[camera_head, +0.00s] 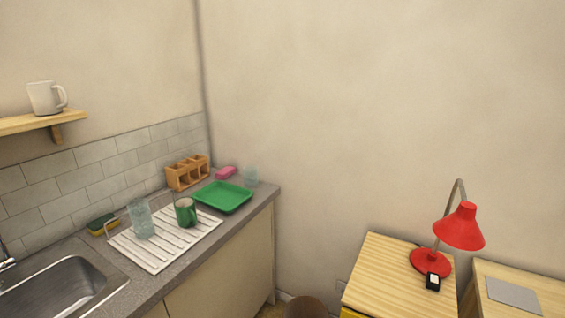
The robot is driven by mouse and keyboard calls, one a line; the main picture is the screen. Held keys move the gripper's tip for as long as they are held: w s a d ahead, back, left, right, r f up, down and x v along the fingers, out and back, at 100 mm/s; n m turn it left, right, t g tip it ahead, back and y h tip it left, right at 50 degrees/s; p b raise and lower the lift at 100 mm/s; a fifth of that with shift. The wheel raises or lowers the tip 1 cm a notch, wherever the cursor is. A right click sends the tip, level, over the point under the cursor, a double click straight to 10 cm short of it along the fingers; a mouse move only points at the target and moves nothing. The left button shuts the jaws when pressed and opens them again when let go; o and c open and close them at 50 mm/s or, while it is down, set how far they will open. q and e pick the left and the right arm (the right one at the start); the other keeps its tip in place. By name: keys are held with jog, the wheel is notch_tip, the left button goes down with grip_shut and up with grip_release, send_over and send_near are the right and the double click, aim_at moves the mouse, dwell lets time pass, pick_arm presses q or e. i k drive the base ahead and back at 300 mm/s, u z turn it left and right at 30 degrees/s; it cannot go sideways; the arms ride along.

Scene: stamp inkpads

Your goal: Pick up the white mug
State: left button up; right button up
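The white mug (46,98) stands upright on a wooden wall shelf (38,122) at the left, with its handle towards the right. Nothing touches it except the shelf. Neither of my grippers shows in the head view.
A red lamp (459,228) stands on a wooden cabinet (385,272) at right.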

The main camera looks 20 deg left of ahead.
aim_at(44, 97)
jog(key=u, duration=1)
jog(key=i, duration=0.85)
jog(key=u, duration=0.85)
